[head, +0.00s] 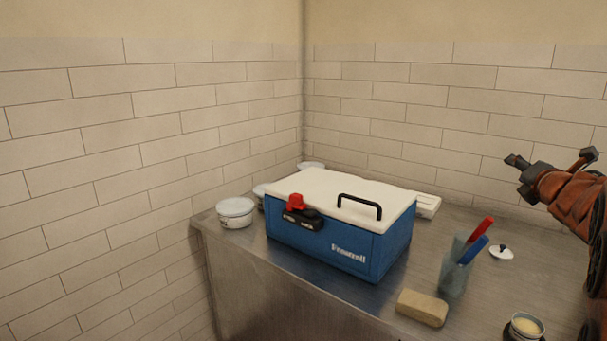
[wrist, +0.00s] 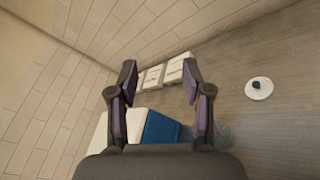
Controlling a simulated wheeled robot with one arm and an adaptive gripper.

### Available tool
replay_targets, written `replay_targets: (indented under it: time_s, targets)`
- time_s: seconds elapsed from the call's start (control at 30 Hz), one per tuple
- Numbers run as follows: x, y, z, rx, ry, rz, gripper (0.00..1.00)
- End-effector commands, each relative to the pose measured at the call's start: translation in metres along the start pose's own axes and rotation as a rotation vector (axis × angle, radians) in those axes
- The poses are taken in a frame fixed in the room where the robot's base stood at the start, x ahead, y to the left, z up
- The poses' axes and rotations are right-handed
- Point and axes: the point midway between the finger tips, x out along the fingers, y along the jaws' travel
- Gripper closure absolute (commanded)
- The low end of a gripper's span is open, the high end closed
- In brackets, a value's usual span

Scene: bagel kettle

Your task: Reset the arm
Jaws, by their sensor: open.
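My gripper (head: 551,171) is at the right of the head view, raised above the counter, with its fingers apart and nothing between them. In the wrist view its two fingers (wrist: 160,95) also stand apart and empty. Beyond them lie the counter and the tiled wall. The blue cooler box (head: 325,245) with a white lid (head: 340,197) and black handle stands on the counter, left of my gripper. The box also shows behind the fingers in the wrist view (wrist: 161,129), partly hidden.
Several white containers (head: 235,212) stand left of and behind the box. A cup (head: 455,275) holds a red and a blue item. A tan block (head: 422,307), a small jar (head: 525,327) and a white lid with dark knob (head: 502,252) occupy the right counter (head: 440,232).

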Motion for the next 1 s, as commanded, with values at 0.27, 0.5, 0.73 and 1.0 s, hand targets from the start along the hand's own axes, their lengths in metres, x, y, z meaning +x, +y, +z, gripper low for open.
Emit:
replay_targets:
  time_s: [0.27,0.5,0.73,1.0]
  targets:
    - [-0.044,-0.006,-0.029,0.552,-0.118,-0.288,0.51]
    - [-0.115,-0.028,-0.1,1.003,-0.198,-0.597,0.51]
    - [-0.212,-0.04,-0.193,1.347,-0.272,-0.969,0.51]
    - [-0.348,-0.034,-0.286,1.54,-0.385,-1.432,0.51]
